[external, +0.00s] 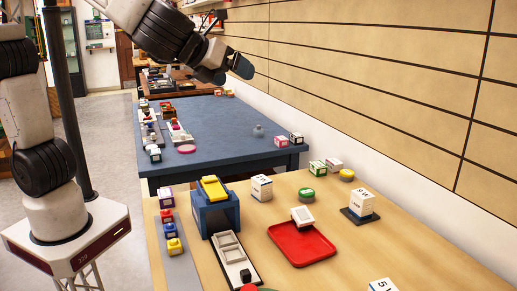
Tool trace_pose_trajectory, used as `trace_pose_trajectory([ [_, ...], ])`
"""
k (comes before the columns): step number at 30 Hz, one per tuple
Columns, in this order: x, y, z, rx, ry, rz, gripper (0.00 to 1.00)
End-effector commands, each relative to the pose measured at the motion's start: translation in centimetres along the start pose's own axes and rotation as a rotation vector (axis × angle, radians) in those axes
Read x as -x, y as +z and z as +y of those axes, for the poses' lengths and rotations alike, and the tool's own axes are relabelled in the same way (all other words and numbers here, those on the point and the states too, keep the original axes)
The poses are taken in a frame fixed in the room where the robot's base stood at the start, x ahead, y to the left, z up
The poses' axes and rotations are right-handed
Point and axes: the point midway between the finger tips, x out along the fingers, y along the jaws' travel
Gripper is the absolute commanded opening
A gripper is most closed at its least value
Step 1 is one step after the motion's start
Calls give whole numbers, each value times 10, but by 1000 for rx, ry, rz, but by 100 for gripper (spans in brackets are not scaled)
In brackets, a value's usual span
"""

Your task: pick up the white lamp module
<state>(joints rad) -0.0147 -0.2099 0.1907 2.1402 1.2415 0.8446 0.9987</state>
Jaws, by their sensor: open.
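Several white modules stand on the wooden table, and I cannot tell for sure which is the lamp module. One white block (302,215) sits tilted at the back edge of the red tray (306,258). A white box with dark print (262,188) stands beside the blue stand. Another white box (361,203) stands on a dark pad (349,217), and one more (383,285) is cut off at the bottom edge. My gripper (238,70) is open, high above the far blue table and well away from these modules. Its jaws are small and dark here.
A blue stand with a yellow top (213,208) and a grey panel with switches (233,262) stand left of the tray. Coloured blocks (170,230) line the left edge. Green and yellow pieces are near the wall (400,90).

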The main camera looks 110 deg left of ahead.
Motion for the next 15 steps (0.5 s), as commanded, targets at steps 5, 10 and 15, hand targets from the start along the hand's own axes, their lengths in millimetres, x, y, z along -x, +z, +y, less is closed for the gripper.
trace_pose_trajectory([
  [5,-27,-2,-39,-258,-59,-78,92],
  [10,-42,-4,-62,-412,-93,-126,92],
  [15,-53,-8,-78,-527,-115,-162,92],
])
